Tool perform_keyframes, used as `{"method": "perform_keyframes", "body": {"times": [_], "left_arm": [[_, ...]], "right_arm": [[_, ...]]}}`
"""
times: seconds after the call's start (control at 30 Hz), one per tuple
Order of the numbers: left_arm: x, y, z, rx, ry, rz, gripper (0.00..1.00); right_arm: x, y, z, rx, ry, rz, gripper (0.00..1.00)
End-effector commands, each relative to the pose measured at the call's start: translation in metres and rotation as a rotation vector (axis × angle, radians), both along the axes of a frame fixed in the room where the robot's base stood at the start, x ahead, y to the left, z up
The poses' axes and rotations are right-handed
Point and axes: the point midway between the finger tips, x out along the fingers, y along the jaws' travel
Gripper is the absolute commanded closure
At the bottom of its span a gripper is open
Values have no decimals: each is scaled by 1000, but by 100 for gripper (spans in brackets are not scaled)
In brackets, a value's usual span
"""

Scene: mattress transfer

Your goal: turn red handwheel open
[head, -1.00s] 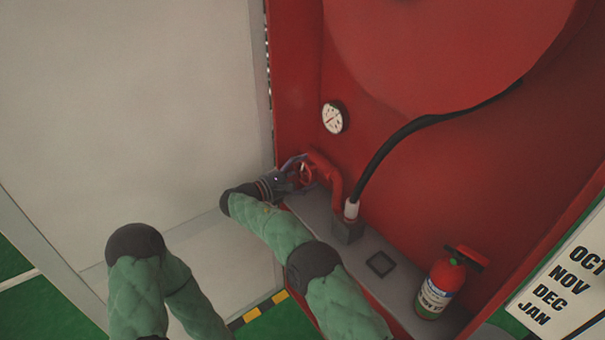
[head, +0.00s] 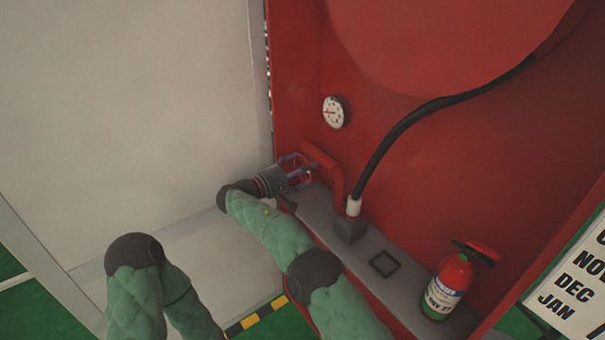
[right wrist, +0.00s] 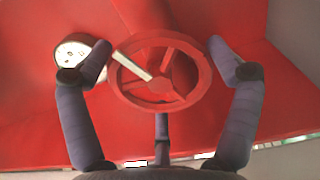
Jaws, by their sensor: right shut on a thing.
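The red handwheel (right wrist: 203,88) faces the camera in the right wrist view, round with several spokes and a pale bar across its hub. It sits at the end of a red pipe (head: 337,178) inside the red cabinet; in the head view it is small and partly hidden by my gripper. My right gripper (head: 299,166) is shut on the handwheel, with its purple-grey fingers around the rim. In the right wrist view, the two side fingers stand left and right of the wheel and a third is below. My left gripper is out of view; only part of that arm shows.
A white dial gauge (head: 336,112) is above the pipe. A black hose (head: 405,122) rises from a grey block to the large red reel. A red fire extinguisher (head: 447,287) stands on the grey ledge at right. The open pale door (head: 130,110) bounds the left side.

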Motion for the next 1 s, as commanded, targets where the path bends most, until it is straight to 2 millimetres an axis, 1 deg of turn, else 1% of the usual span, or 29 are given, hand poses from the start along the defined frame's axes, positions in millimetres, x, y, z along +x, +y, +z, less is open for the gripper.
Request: {"method": "perform_keyframes", "body": {"times": [0.03, 0.2, 0.6, 0.8, 1.0], "left_arm": [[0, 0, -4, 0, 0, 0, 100], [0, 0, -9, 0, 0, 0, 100], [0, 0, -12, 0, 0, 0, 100], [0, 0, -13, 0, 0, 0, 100], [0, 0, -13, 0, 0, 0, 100]], "right_arm": [[0, -2, 0, 26, -38, -5, 43], [0, -2, 0, 121, -168, -6, 43], [0, -2, -2, 337, -462, -7, 43], [0, -2, -3, 423, -580, -6, 43], [0, -2, -4, 483, -663, -7, 43]]}}
